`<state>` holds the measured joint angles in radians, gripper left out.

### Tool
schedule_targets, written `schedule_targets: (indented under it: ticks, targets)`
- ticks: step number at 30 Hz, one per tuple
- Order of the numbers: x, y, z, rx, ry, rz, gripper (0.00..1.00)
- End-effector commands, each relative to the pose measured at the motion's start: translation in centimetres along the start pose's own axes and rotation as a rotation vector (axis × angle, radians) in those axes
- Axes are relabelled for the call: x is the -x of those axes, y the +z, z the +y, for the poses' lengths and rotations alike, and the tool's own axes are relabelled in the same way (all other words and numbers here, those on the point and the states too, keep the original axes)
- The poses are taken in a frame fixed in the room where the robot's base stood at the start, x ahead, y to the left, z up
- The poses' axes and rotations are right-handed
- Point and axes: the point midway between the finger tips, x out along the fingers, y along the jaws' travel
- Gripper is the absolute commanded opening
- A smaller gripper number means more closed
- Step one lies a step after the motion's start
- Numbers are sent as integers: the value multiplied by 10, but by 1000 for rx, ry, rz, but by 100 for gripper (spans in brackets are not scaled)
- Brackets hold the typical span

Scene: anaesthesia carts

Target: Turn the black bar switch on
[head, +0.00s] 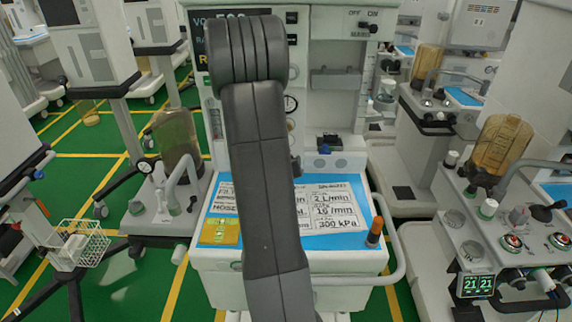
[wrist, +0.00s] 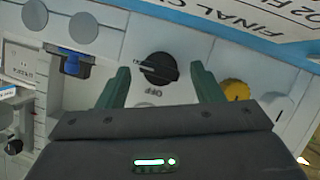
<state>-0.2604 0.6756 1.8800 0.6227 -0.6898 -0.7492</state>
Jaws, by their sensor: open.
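A round black knob with a raised black bar (wrist: 165,69) sits on a pale panel in the wrist view. A white mark lies along the bar's left part, and the word OFF is printed just below. My gripper (wrist: 157,72) is open, its two dark green fingers on either side of the knob with gaps between. Contact is not visible. In the head view my arm hides this knob and my gripper. Another small black switch (head: 368,27) under the labels OFF and ON shows at the upper right of the cart there.
A yellow knob (wrist: 236,90) stands close to my right finger. A blue fitting (wrist: 73,63) is left of my fingers. In the head view, the cart's blue worktop (head: 352,252) carries note sheets and an orange-topped item (head: 375,232). Other carts stand on both sides.

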Motion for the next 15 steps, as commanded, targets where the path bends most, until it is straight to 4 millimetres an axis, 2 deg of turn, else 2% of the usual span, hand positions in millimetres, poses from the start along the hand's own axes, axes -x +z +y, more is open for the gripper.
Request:
schedule_targets:
  ticks: [1,7,15]
  targets:
    - [0,0,0,0,0,0,56]
    - [0,0,0,0,0,0,17]
    - [-2,4,0,-57,-22,3,17]
